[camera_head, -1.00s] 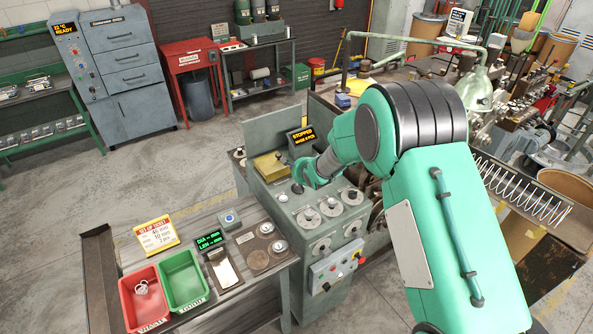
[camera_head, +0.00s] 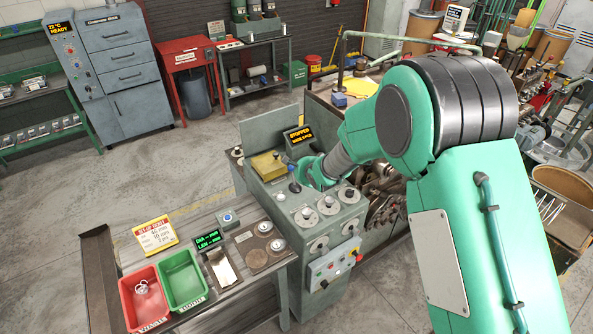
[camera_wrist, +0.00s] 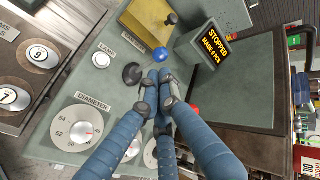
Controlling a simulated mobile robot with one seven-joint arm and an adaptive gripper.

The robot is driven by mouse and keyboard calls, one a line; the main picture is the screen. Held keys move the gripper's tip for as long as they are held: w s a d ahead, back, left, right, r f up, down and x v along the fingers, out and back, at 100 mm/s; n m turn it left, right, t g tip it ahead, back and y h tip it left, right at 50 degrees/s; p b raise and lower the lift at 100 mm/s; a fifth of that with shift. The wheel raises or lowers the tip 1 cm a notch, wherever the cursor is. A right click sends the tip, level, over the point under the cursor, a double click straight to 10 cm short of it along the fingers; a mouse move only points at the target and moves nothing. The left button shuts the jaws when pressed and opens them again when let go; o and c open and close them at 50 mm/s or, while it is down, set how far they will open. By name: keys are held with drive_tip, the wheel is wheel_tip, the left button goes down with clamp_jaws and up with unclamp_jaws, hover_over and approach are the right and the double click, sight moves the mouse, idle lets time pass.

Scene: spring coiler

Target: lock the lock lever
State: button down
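A short lever with a blue ball knob (camera_wrist: 160,54) and a round black base (camera_wrist: 131,74) stands on the green-grey machine top. It also shows as a lever in the head view (camera_head: 292,169). A red knob (camera_wrist: 194,108) shows just right of my fingers, with its lower part hidden. I cannot read which lever is labelled lock. My gripper (camera_wrist: 158,74) has its blue fingers drawn together just below the blue knob in the wrist view, with nothing visible between them. In the head view my gripper (camera_head: 311,172) is beside the lever, partly hidden by my wrist.
A display (camera_wrist: 212,45) reading STOPPED and a yellow block (camera_wrist: 148,20) stand close by. A diameter dial (camera_wrist: 76,128) lies at lower left. A bench (camera_head: 248,300) with red and green bins is left of the machine. Floor behind is clear.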

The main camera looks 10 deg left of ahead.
drive_tip(key=r+v, duration=0.1)
drive_tip(key=v, duration=0.5)
drive_tip(key=shift+w+a, duration=0.25)
drive_tip(key=shift+w, duration=0.05)
drive_tip(key=shift+f, duration=0.1)
drive_tip(key=s+d+r+n+h+b, duration=0.1)
drive_tip(key=s+d+r+b, duration=0.1)
drive_tip(key=s+d+r, duration=0.45)
drive_tip(key=s+d+r+n+h+b, duration=0.2)
drive_tip(key=s+d+b, duration=0.1)
drive_tip(key=d, duration=0.7)
drive_tip(key=s+d+r+n+h+b, duration=0.1)
drive_tip(key=s+d+r+b, duration=0.1)
drive_tip(key=s+d+r, duration=0.45)
drive_tip(key=s+d+f+n+g+b, duration=0.1)
drive_tip(key=s+d, duration=0.3)
drive_tip(key=s, duration=0.6)
drive_tip(key=s+d+f+n+g+h+b, duration=0.1)
drive_tip(key=s+d+f+n+b, duration=0.2)
drive_tip(key=s, duration=0.6)
drive_tip(key=s+d+f+n+g+b, duration=0.1)
drive_tip(key=s+d+f+n+b, duration=0.1)
drive_tip(key=s+d, duration=0.4)
drive_tip(key=s+b, duration=0.1)
drive_tip(key=s, duration=0.3)
drive_tip(key=shift+s+d+b, duration=0.2)
drive_tip(key=shift+s+b, duration=0.1)
drive_tip(key=shift+s, duration=0.05)
